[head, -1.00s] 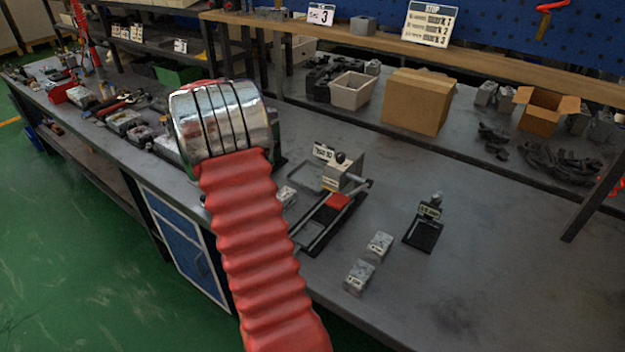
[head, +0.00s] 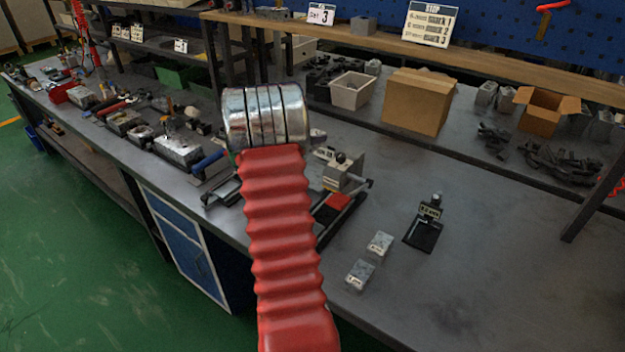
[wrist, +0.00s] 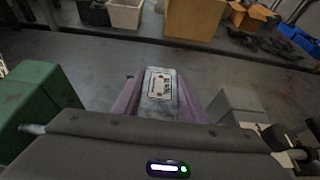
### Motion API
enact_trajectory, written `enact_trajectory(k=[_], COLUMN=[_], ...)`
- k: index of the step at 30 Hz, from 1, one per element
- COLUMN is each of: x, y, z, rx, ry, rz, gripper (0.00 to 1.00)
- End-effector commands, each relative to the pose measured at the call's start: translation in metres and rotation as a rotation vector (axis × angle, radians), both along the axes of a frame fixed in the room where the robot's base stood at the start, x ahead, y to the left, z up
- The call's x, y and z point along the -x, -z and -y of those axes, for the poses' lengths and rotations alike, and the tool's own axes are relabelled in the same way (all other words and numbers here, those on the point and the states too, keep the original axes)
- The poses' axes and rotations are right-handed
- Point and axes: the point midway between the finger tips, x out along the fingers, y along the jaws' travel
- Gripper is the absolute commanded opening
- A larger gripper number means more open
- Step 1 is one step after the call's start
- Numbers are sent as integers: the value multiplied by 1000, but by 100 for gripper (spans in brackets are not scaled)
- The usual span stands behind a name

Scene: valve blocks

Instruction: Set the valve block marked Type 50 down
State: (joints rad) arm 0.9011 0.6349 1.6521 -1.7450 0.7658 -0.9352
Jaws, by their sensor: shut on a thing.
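In the wrist view a grey valve block (wrist: 159,88) with a pale label sits between the purple fingers of my gripper (wrist: 158,95). My gripper is shut on it. The label's print is too small to read, so I cannot confirm Type 50. The bench top shows beyond the block, and I cannot tell whether it touches the bench. In the head view my chrome wrist and red sleeve hide the gripper and the held block. Two other small grey labelled blocks, one farther (head: 380,243) and one nearer (head: 360,274), stand on the bench right of my arm.
A grey fixture (head: 343,174) with a black knob stands just right of my wrist. A black stand (head: 424,225) with a tag is farther right. A green block (wrist: 40,105) is left of the gripper. The bench (head: 500,270) is clear at the right front.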

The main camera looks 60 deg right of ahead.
Motion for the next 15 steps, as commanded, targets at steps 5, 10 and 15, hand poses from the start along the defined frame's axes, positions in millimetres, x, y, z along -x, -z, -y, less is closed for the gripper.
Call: enact_trajectory(k=[5, 10, 15], x=[-1, -1, -2], y=[36, 41, 41], z=[0, 0, 0], rx=[0, 2, 2], ry=[-1, -2, -2], rz=[-1, 2, 2], gripper=[4, 4, 4])
